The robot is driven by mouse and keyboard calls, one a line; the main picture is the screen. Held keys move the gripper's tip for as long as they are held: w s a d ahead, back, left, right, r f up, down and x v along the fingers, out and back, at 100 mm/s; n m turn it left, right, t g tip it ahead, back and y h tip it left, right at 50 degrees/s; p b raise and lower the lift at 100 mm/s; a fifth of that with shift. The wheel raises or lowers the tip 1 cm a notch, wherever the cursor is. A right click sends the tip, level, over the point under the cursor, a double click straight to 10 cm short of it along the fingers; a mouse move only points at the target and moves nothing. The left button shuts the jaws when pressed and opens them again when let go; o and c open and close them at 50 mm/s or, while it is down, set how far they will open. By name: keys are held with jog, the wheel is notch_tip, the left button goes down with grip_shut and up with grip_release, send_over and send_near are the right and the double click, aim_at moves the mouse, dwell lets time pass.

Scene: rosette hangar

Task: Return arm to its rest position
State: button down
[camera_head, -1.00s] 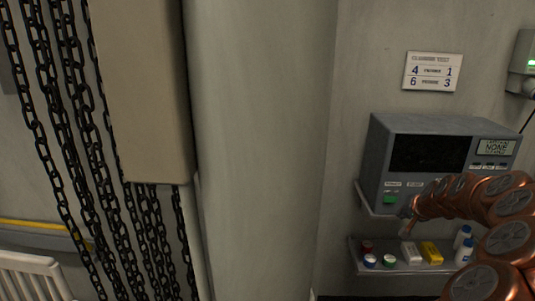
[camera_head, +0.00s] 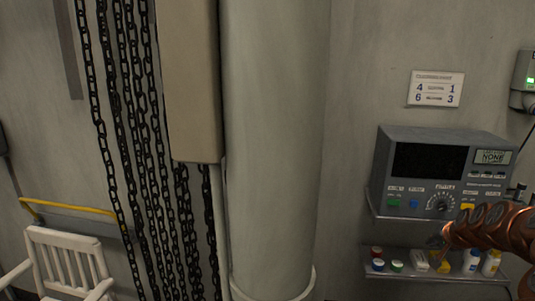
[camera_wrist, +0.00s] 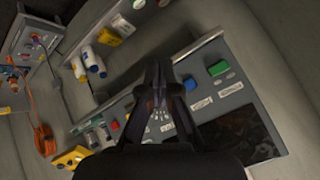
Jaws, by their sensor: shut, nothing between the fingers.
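My copper-coloured arm (camera_head: 495,229) reaches in from the right edge of the head view, in front of the lower right of the grey machine (camera_head: 383,165). Its end is small and dark there and hard to make out. In the wrist view my gripper (camera_wrist: 157,72) has its dark fingers together, with nothing between them. It points across the edge of the machine's panel, near a blue button (camera_wrist: 190,84) and a green button (camera_wrist: 218,68). I cannot tell from these views how far the fingertips are from the panel.
A lower shelf (camera_head: 400,275) holds small jars, boxes and two white bottles (camera_head: 490,263). A number sign (camera_head: 436,88) is on the wall. A thick pillar (camera_head: 272,150), hanging chains (camera_head: 135,130) and a white chair (camera_head: 68,258) are to the left. An orange cable (camera_wrist: 40,125) shows in the wrist view.

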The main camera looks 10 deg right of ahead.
jog(key=a+r+n+g+y, duration=0.1)
jog(key=a+r+n+y, duration=0.25)
jog(key=a, duration=1.55)
jog(key=s+a+n+g, duration=0.25)
jog(key=s+a, duration=0.25)
jog(key=a, duration=0.7)
jog(key=s+a+n+g, duration=0.3)
jog(key=s+a, duration=0.7)
jog(key=s, duration=0.3)
jog(key=s+a+f+n+g+h, duration=0.1)
jog(key=s+a+f+g, duration=0.1)
jog(key=s, duration=1.6)
jog(key=shift+s+n+g, duration=0.2)
jog(key=shift+n+g, duration=0.2)
jog(key=shift+g, duration=0.45)
